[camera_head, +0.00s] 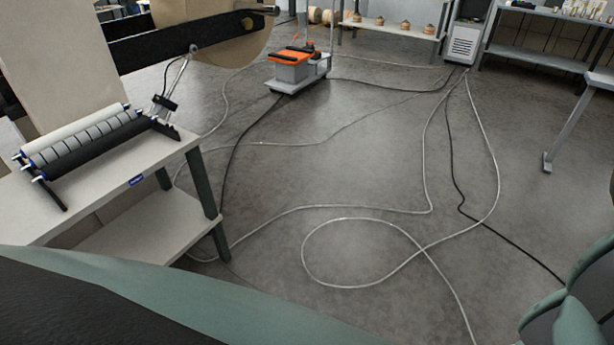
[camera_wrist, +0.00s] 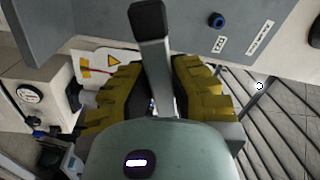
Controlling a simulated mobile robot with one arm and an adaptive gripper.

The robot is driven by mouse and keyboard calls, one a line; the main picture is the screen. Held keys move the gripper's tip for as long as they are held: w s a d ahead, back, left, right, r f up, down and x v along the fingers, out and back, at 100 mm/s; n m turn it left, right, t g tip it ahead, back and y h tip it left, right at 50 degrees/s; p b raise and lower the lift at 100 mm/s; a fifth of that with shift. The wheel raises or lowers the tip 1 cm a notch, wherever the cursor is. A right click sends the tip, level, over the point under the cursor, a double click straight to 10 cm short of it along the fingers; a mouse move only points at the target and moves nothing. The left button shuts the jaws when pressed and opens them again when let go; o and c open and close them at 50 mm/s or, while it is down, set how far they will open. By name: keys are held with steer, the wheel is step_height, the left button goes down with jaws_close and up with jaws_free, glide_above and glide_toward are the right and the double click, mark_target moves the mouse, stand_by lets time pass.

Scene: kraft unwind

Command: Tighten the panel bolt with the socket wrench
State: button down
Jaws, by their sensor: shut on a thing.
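In the wrist view my gripper (camera_wrist: 157,85), with yellow and black fingers, is shut on a grey metal bar with a black end, which looks like the socket wrench (camera_wrist: 155,60). The bar stands up between the fingers, its black end toward the top of the picture. Its lower part is hidden by my wrist. A grey panel (camera_wrist: 90,28) lies beyond it, with a blue round fitting (camera_wrist: 217,20) and white labels to the right of the bar. I cannot tell whether this fitting is the panel bolt. No socket on a bolt is visible. The head view does not show my gripper.
In the head view, a bench (camera_head: 150,165) with rollers (camera_head: 90,140) stands at left. An orange-lidded box (camera_head: 292,62) sits on a cart. Cables (camera_head: 345,210) loop over the open floor. In the wrist view, a warning-marked box (camera_wrist: 105,62) is at left.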

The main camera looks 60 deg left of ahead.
steer(key=shift+x, duration=1.75)
steer(key=shift+s, duration=0.1)
steer(key=shift+b+x, duration=0.8)
steer(key=shift+x, duration=0.1)
stand_by(0.9)
steer(key=shift+s+f+m+b, duration=0.1)
steer(key=shift+f+m+b, duration=0.1)
steer(key=shift+m+b, duration=0.25)
steer(key=shift+f+m+b, duration=0.1)
steer(key=shift+m+b, duration=0.65)
steer(key=shift+b, duration=0.15)
steer(key=shift+d+r, duration=0.1)
steer(key=shift+r, duration=0.1)
steer(key=shift+f+m+b, duration=0.1)
steer(key=shift+m+b, duration=0.3)
steer(key=shift+g, duration=0.3)
steer(key=shift+m+b, duration=0.3)
steer(key=shift+m, duration=0.2)
